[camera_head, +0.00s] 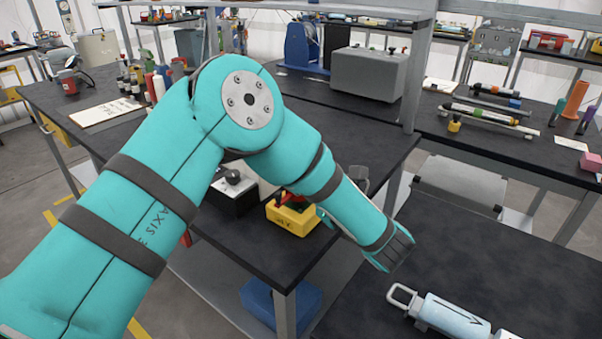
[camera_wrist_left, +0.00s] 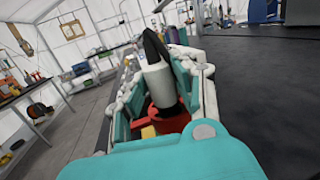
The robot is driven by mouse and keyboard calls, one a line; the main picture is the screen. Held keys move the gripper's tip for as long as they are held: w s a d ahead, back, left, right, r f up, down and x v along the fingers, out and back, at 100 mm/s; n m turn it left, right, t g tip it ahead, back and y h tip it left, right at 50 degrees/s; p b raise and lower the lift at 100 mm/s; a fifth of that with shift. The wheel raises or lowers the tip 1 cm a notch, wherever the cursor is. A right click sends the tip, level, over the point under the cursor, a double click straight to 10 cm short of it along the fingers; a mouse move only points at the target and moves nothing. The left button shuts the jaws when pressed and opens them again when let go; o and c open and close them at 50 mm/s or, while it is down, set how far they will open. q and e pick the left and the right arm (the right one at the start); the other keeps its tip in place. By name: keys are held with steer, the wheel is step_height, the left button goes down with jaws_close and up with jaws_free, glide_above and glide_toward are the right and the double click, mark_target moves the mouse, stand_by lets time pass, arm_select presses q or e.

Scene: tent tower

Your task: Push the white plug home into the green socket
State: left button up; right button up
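The white plug (camera_wrist_left: 158,86) shows in the left wrist view as a short white cylinder with a black piece rising from its top. My left gripper (camera_wrist_left: 160,72) has its fingers on both sides of the plug and appears closed on it. Below the plug is a red part (camera_wrist_left: 168,121) with a bit of yellow beside it. In the head view my teal left arm covers much of the bench, and its gripper is mostly hidden. A yellow block (camera_head: 291,219) with a red part on top sits by the forearm. I cannot clearly make out the green socket. My right gripper is out of view.
A black box with a round knob (camera_head: 232,192) stands left of the yellow block. A large grey box (camera_head: 369,73) and a blue reel (camera_head: 301,45) stand farther back. A pale blue cylinder (camera_head: 455,318) lies on the near right table. Bottles line the left side.

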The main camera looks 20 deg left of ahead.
arm_select(q)
steer(key=o, duration=0.5)
steer(key=shift+f, duration=0.1)
steer(key=shift+d, duration=0.1)
steer(key=v, duration=0.8)
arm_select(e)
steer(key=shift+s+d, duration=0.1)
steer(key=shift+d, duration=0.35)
